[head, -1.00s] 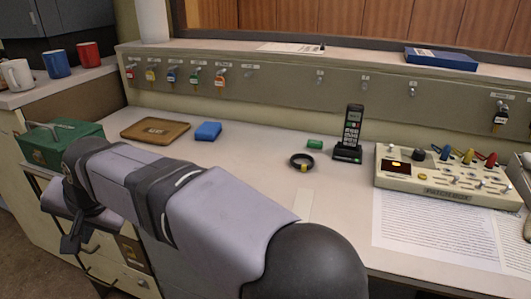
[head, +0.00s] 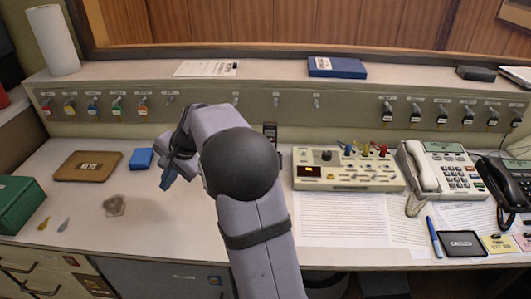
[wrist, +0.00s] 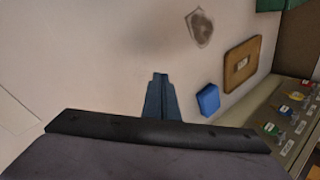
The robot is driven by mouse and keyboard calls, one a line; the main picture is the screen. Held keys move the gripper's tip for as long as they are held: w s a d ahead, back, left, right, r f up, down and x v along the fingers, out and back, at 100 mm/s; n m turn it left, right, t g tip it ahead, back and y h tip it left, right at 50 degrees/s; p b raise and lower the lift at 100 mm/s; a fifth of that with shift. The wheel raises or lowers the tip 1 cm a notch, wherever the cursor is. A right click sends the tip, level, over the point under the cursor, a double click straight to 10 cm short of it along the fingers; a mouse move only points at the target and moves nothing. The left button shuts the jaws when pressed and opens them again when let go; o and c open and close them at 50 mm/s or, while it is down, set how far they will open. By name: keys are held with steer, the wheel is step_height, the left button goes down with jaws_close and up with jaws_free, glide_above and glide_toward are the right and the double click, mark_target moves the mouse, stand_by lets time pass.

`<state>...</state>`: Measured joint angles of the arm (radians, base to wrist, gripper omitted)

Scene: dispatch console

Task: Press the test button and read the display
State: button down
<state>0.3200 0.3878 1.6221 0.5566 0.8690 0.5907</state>
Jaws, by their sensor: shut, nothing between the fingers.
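The cream patch box (head: 345,184) stands on the back of the desk, right of my arm. A small dark display (head: 309,171) with a faint red glow sits at its left end; I cannot read it. A small yellow button (head: 330,177) is just right of the display; any label on it is too small to read. My gripper (head: 165,186) hangs over the desk well left of the box, touching nothing visible. In the wrist view my gripper's blue-grey fingers (wrist: 160,76) are together and empty. The patch box is outside the wrist view.
A blue block (head: 141,158), a brown tray (head: 89,167) and a greyish flat piece (head: 115,206) lie near my gripper. A green box (head: 18,203) is at far left. Printed sheets (head: 345,220) lie before the patch box; a white telephone (head: 445,170) stands right of it.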

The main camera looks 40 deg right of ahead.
steer(key=s+d+r+m+p, duration=0.3)
steer(key=d+p, duration=0.3)
steer(key=d, duration=0.6)
step_height(320, 180, up, 7)
steer(key=m+t+h+p, duration=0.4)
steer(key=m+p, duration=0.7)
steer(key=p, duration=0.6)
glide_above(330, 176)
steer(key=s, duration=0.1)
steer(key=shift+s+d, duration=0.1)
steer(key=shift+d, duration=0.1)
steer(key=shift+f+b, duration=0.2)
steer(key=shift+b, duration=0.1)
steer(key=shift+f+b, duration=3.1)
steer(key=shift+f, duration=1.2)
steer(key=shift+f, duration=0.1)
steer(key=shift+f+b, duration=0.3)
steer(key=shift+b, duration=0.15)
